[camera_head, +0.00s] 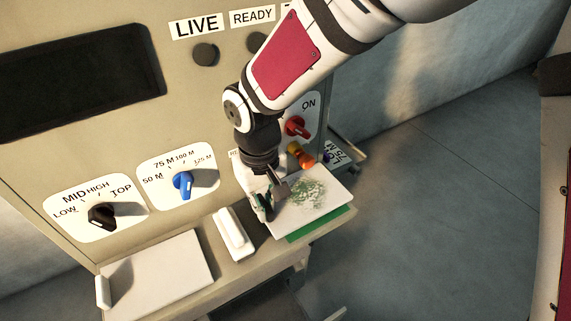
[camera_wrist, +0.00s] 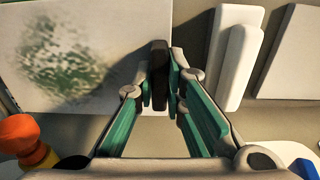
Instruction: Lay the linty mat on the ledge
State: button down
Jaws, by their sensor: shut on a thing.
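The linty mat (camera_head: 325,190) is a pale, flat square with a patch of green fuzz; it also shows in the wrist view (camera_wrist: 105,25). It lies over or just above a green flat piece (camera_head: 322,223) at the right end of the ledge (camera_head: 262,262). I cannot tell whether the mat touches what is below. My gripper (camera_head: 268,205) is at the mat's left side in the head view. The fingers hide part of that edge.
A white bar (camera_head: 234,233) and a larger white plate (camera_head: 165,272) lie on the ledge to the left. The upright panel behind carries black (camera_head: 102,216), blue (camera_head: 183,184) and red (camera_head: 296,127) knobs. An orange object (camera_head: 302,156) stands close behind the mat.

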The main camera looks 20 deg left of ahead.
notch_tip(320, 180, down, 3)
jog(key=shift+s+r+p, duration=0.1)
jog(key=shift+s+p, duration=0.05)
jog(key=shift+p, duration=0.15)
jog(key=shift+w+a+f, duration=0.2)
jog(key=shift+w+f, duration=0.05)
jog(key=c, duration=1.7)
grip_release()
jog(key=shift+f, duration=0.1)
jog(key=shift+o, duration=0.2)
